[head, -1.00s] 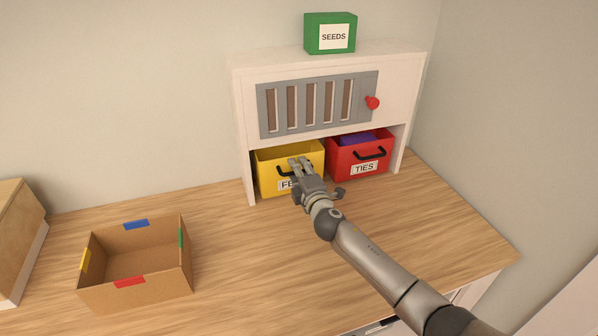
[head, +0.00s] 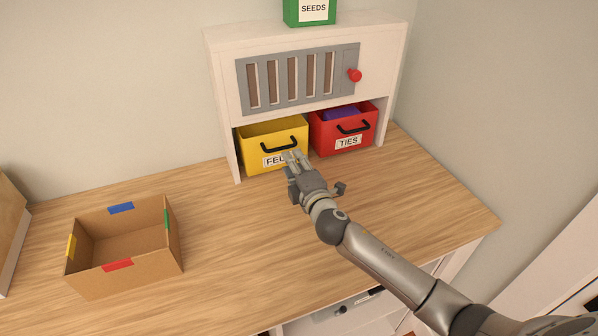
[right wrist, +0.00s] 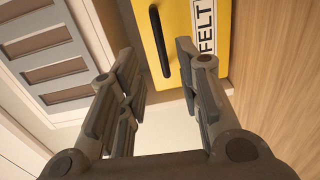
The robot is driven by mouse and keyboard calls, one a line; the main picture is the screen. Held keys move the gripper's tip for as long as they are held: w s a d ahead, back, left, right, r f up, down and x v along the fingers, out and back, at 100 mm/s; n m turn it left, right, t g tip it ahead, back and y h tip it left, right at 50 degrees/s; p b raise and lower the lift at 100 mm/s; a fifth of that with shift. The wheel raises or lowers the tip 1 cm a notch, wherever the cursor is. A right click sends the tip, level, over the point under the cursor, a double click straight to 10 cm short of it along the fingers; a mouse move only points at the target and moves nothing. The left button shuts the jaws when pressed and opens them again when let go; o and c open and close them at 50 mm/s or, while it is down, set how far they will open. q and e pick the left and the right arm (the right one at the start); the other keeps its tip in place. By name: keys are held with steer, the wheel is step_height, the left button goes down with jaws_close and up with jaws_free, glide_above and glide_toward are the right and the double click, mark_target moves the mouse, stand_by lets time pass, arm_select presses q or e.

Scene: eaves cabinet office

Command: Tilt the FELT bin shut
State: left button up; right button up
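The yellow FELT bin (head: 255,133) sits in the left bay under the white cabinet, its open top and inside showing. Its black handle (head: 279,145) is clear of my fingers. My right gripper (head: 295,158) is in front of the bin's lower right front and hides part of the label. In the right wrist view the fingers (right wrist: 158,55) are apart with nothing between them, facing the yellow front (right wrist: 180,35) beside the handle (right wrist: 159,42). I cannot tell whether a fingertip touches the bin. My left gripper is not in view.
The red TIES bin (head: 326,137) with purple contents stands close on the right. A slatted grey panel with a red knob (head: 355,75) is above. A green SEEDS box (head: 296,12) is on top. A cardboard box (head: 125,277) stands left on the desk; the wood between is clear.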

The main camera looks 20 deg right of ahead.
steer(key=shift+s+r, duration=0.15)
steer(key=shift+s, duration=1.6)
